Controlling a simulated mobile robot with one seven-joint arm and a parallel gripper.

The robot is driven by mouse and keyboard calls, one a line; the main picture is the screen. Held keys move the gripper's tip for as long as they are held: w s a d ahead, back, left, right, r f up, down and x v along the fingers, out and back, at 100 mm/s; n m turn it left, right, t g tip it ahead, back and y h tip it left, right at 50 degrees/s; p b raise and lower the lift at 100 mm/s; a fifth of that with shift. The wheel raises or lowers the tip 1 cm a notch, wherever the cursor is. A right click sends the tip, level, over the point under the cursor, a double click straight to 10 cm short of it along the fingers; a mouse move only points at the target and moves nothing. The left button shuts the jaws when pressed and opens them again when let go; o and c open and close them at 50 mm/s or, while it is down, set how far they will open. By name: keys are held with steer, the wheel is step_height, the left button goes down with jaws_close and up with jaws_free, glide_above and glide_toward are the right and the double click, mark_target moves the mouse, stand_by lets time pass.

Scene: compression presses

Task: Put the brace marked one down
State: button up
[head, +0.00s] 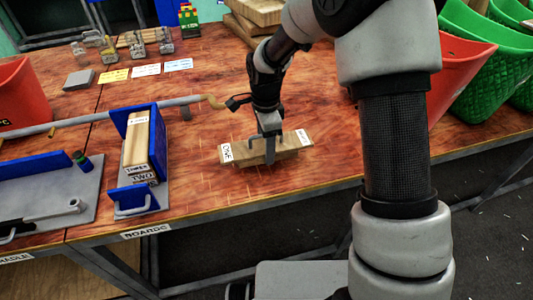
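The brace marked one is a pale wooden piece (288,148) with a white "ONE" label at its left end and another white label at its right end. It lies level across the front middle of the wooden table (215,200). My gripper (265,153) points down over its middle, with a finger against its near face, and appears shut on it. The far finger is mostly hidden. The brace looks at or just above the tabletop; I cannot tell whether it touches.
A blue-ended press (162,150) holding wooden pieces, one labelled "TWO", stands to the left. A grey press plate (85,195) lies further left. Red (462,75) and green bins (490,85) stand right. Cards and small metal parts lie at the back left. Table around the brace is clear.

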steer(key=shift+w+f, duration=0.1)
steer(key=shift+f, duration=1.85)
steer(key=shift+f+b, duration=0.2)
steer(key=shift+b, duration=0.2)
steer(key=o, duration=1.6)
step_height(320, 180, up, 13)
steer(key=shift+d+f+p, duration=0.1)
steer(key=shift+f+p, duration=0.1)
steer(key=shift+p, duration=0.7)
